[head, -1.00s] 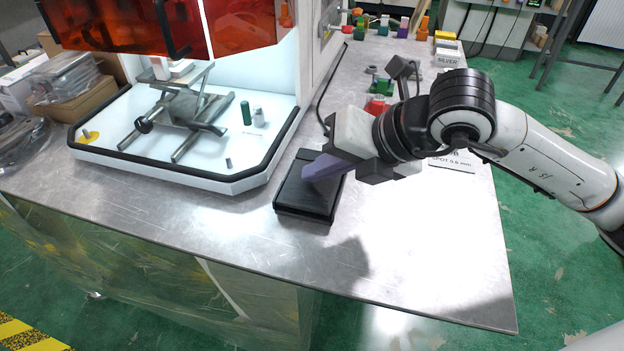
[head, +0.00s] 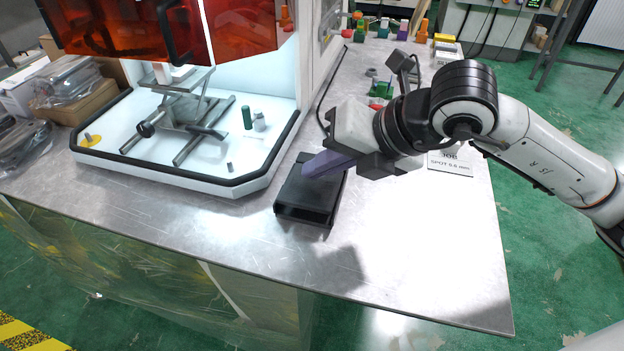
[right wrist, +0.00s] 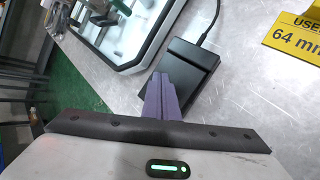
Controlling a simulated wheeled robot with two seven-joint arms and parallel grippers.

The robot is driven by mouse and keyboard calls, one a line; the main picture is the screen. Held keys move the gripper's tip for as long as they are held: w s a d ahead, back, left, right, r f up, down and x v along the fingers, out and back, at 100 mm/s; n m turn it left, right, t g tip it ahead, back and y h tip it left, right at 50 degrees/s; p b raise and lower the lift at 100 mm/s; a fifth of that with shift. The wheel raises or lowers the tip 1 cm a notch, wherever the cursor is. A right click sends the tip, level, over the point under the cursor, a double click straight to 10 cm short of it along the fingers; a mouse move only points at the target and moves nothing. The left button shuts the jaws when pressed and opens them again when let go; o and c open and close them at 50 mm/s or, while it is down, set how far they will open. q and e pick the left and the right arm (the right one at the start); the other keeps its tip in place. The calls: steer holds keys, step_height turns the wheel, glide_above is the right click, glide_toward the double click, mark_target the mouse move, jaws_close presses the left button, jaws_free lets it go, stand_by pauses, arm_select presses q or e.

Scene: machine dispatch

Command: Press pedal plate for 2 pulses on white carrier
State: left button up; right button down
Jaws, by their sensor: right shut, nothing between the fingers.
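The black pedal plate (head: 296,192) lies on the metal table in front of the machine, and it also shows in the right wrist view (right wrist: 196,68). Its plate is tilted up, with a dark gap at the front edge. I cannot tell whether the tips touch the plate. A whitish piece (head: 178,73) sits on the lift stage inside the machine, partly hidden by the orange cover. My left gripper is out of view.
The machine's white base tray (head: 215,182) with black edging stands left of the pedal. A green cylinder (head: 246,115) and a grey one (head: 259,121) stand in it. A cable runs behind the pedal. The table's front right is clear.

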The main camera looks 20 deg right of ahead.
mark_target(320, 185)
steer(key=shift+r, duration=0.1)
steer(key=shift+w+d+r+p, duration=0.15)
steer(key=shift+r+p, duration=0.65)
steer(key=shift+r, duration=0.5)
steer(key=shift+w+r+p, duration=0.1)
steer(key=shift+r+p, duration=0.7)
steer(key=shift+r, duration=0.45)
steer(key=shift+f, duration=0.1)
